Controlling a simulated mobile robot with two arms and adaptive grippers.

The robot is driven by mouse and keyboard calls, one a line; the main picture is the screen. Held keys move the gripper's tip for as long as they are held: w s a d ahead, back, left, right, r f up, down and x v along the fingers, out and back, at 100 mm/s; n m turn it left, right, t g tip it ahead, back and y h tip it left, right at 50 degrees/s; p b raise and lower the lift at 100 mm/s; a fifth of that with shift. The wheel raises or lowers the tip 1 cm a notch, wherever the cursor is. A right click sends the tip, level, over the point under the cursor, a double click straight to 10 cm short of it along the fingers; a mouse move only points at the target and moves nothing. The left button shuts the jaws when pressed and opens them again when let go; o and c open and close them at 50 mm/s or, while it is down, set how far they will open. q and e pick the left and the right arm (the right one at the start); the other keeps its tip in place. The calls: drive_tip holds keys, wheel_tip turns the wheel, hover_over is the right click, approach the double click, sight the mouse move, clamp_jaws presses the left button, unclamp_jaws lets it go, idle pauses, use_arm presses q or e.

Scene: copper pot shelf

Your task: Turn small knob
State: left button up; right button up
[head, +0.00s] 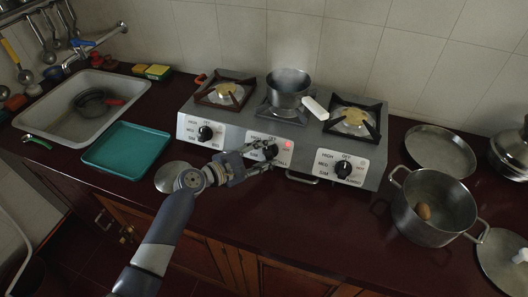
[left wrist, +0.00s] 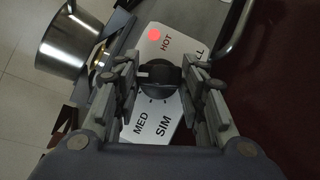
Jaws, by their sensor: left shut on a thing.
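The black middle knob (head: 270,151) is on the front of the grey stove (head: 235,119). My left gripper (head: 262,156) reaches it from the left and is shut on it. In the left wrist view the knob (left wrist: 157,76) lies between the two fingers (left wrist: 158,88), with a pale pointer mark on its left. Its white label shows HOT, MED and SIM, with a lit red dot. The left knob (head: 205,133) and right knob (head: 343,169) are free. My right gripper is not in view.
A small saucepan (head: 288,86) with a white handle stands on the middle burner. A two-handled pot (head: 432,205) holding a brown egg-like thing is at right. A teal tray (head: 127,151) and a sink (head: 62,122) are at left. Counter in front of the stove's right half is clear.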

use_arm(q)
drive_tip(key=m, duration=0.1)
drive_tip(key=m+g+p, duration=0.1)
drive_tip(key=shift+w+r+m, duration=0.1)
drive_tip(key=shift+r+m, duration=0.1)
drive_tip(key=shift+m, duration=0.1)
drive_tip(key=shift+m+g+y+p, duration=0.45)
drive_tip(key=shift+m+g, duration=0.35)
drive_tip(key=shift+m, duration=0.2)
drive_tip(key=o, duration=1.1)
drive_tip(key=shift+c, duration=0.2)
